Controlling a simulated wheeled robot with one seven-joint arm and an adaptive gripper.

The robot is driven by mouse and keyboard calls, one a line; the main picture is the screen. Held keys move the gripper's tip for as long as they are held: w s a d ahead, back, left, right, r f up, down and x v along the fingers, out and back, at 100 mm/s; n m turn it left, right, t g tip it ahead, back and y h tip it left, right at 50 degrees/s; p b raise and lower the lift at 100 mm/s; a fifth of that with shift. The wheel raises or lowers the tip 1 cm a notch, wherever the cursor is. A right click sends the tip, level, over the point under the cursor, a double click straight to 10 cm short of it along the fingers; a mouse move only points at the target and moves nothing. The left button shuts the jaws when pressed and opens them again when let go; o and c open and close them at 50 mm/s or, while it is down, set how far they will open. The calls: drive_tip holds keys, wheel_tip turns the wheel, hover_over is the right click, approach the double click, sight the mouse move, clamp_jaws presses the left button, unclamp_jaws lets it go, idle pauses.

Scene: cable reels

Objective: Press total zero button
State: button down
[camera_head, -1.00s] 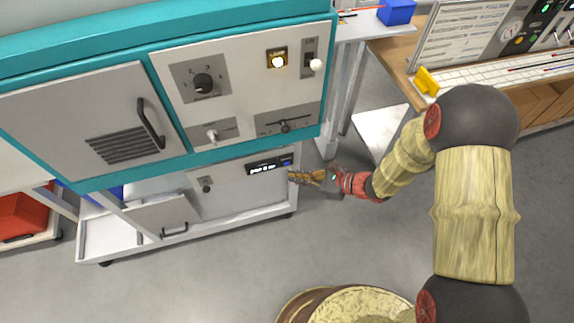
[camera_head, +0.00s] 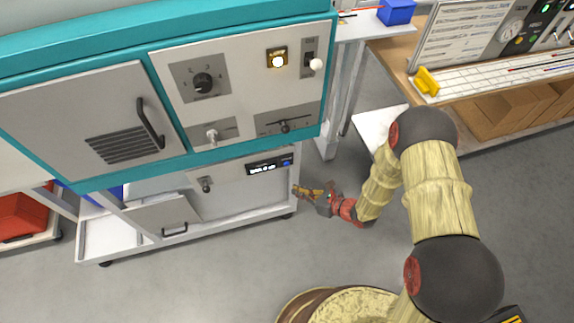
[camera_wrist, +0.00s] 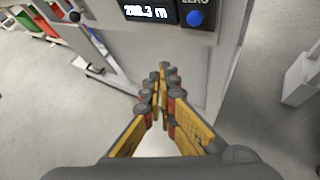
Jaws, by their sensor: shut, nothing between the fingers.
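The blue round zero button (camera_wrist: 195,18) sits on the machine's lower panel under a partly cut-off label reading "ZERO". It also shows small in the head view (camera_head: 286,162). Left of it is a dark counter display (camera_wrist: 150,10) with white digits, roughly "200.3 m" in the wrist view; the digits are too small to read in the head view (camera_head: 262,169). My gripper (camera_head: 297,190) is shut and empty, just below and right of the button, apart from it. In the wrist view my gripper's fingertips (camera_wrist: 160,72) meet below the button, in front of the cabinet.
The teal cabinet (camera_head: 250,148) with knobs, switches and a grey door overhangs the lower panel. A white cart base (camera_head: 130,246) extends left. Grey floor is free in front.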

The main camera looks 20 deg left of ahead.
sight(287, 164)
drive_tip(key=w+a+b, duration=0.1)
drive_tip(key=w+a, duration=0.3)
drive_tip(key=w, duration=0.2)
drive_tip(key=shift+w, duration=0.2)
drive_tip(key=shift+w, duration=0.1)
idle(1.4)
drive_tip(key=shift+w+a, duration=0.2)
drive_tip(key=shift+w, duration=0.05)
drive_tip(key=shift+w+a+b, duration=0.25)
drive_tip(key=shift+w+b, duration=0.1)
idle(0.9)
drive_tip(key=shift+s+d, duration=0.45)
drive_tip(key=shift+s, duration=0.25)
drive_tip(key=shift+s+d, duration=0.1)
drive_tip(key=shift+s, duration=0.05)
